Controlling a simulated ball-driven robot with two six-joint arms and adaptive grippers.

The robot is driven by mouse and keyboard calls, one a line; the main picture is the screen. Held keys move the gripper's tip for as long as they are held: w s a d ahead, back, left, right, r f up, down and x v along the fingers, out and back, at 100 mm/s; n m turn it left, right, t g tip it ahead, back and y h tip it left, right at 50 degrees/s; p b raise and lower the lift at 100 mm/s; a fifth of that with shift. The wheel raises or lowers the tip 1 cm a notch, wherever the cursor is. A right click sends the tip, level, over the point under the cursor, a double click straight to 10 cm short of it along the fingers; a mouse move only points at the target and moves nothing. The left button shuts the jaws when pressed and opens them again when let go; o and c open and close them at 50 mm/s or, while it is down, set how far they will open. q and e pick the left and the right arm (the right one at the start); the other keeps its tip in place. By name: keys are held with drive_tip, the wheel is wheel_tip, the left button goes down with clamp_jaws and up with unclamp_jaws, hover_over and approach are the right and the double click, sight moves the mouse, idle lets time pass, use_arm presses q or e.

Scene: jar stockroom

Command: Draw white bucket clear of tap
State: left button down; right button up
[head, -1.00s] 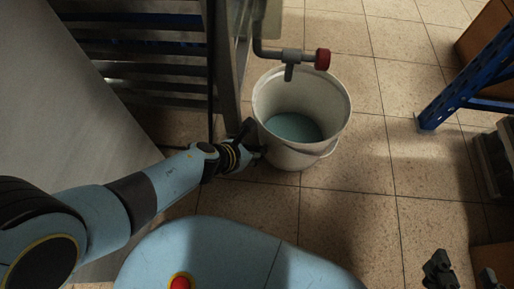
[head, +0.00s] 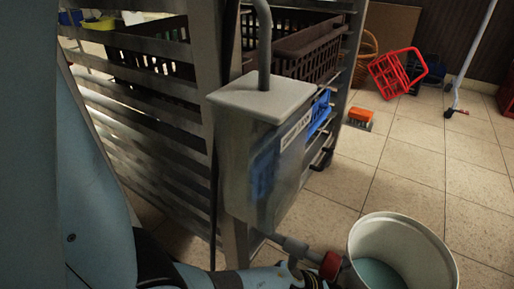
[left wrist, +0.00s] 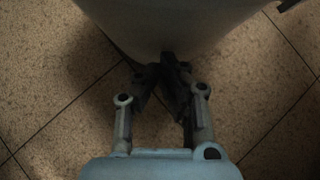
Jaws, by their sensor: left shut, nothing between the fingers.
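The white bucket (head: 435,250) stands at the lower right of the head view, cut off by the bottom edge, with blue-green liquid inside. The tap (head: 294,247) is a grey pipe with a red knob (head: 330,266), low on the metal tank. My left gripper (head: 312,281) shows partly below the tap. In the left wrist view its fingers (left wrist: 164,78) are shut and empty, tips at the pale bucket wall (left wrist: 165,22); touching or just apart, I cannot tell.
The tank (head: 262,150) hangs on a slatted metal rack (head: 205,110) holding dark crates (head: 305,50). A red basket (head: 398,70), an orange brush (head: 359,117) and a wicker basket (head: 368,50) are at the back. Tiled floor (head: 400,165) behind the bucket is clear.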

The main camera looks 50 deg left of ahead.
drive_tip(key=shift+s+f, duration=0.1)
drive_tip(key=shift+s, duration=0.1)
idle(0.3)
